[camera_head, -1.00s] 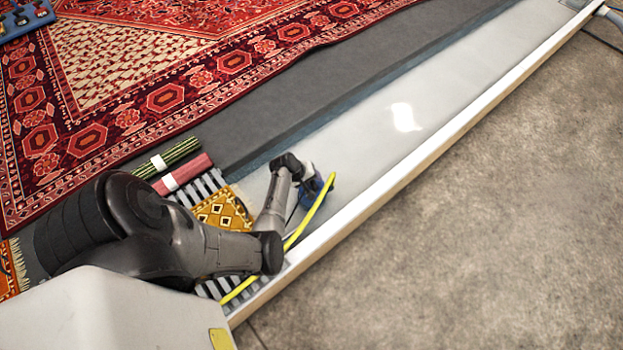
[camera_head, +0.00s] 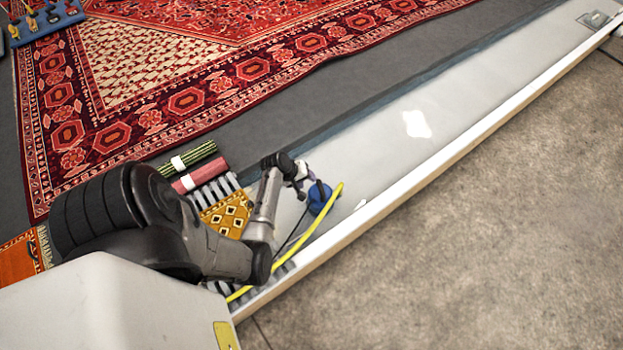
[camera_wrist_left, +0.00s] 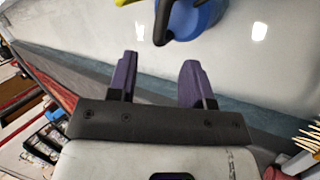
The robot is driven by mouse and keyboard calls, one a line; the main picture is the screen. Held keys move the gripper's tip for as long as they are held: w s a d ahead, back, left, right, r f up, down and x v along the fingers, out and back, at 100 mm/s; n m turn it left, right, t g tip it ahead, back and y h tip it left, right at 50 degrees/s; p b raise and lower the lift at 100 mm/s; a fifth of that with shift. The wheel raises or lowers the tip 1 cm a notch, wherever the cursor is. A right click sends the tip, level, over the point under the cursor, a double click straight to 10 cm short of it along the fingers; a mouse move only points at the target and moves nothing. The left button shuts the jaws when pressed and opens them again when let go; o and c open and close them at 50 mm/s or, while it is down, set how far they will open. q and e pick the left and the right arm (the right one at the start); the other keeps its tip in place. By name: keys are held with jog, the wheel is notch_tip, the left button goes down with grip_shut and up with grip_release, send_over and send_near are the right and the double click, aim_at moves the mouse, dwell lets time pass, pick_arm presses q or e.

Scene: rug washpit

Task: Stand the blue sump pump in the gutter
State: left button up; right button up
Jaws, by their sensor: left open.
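The blue sump pump (camera_head: 319,199) is in the pale gutter (camera_head: 420,155), at the near end, with a yellow hose at its side. It looks upright, but its base is partly hidden. In the left wrist view the blue pump (camera_wrist_left: 198,18) and its dark handle are at the top edge, cut off by the frame. My left gripper (camera_wrist_left: 157,65) is open and empty, its two purple fingers pointing toward the pump with a visible space between. In the head view my left gripper (camera_head: 304,184) is close beside the pump. My right gripper is not in view.
A grating with a small yellow patterned rug (camera_head: 228,216) lies left of the pump. Green and red rolled rugs (camera_head: 187,160) lie beyond it. A large red rug (camera_head: 150,80) covers the floor at upper left.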

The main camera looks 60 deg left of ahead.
pick_arm(q)
jog(key=s+d+r+m+g+y, duration=0.2)
jog(key=s+d+r+m+g, duration=0.1)
jog(key=d+r+m, duration=0.45)
jog(key=s+d+r+m, duration=0.5)
jog(key=d, duration=0.4)
jog(key=s+d+r+m+h, duration=0.1)
jog(key=s+d+r+m, duration=0.4)
jog(key=d, duration=0.5)
jog(key=shift+s+d+r, duration=0.2)
jog(key=shift+d+r, duration=0.1)
jog(key=shift+r, duration=0.25)
jog(key=shift+r+p, duration=0.1)
jog(key=shift+p, duration=0.2)
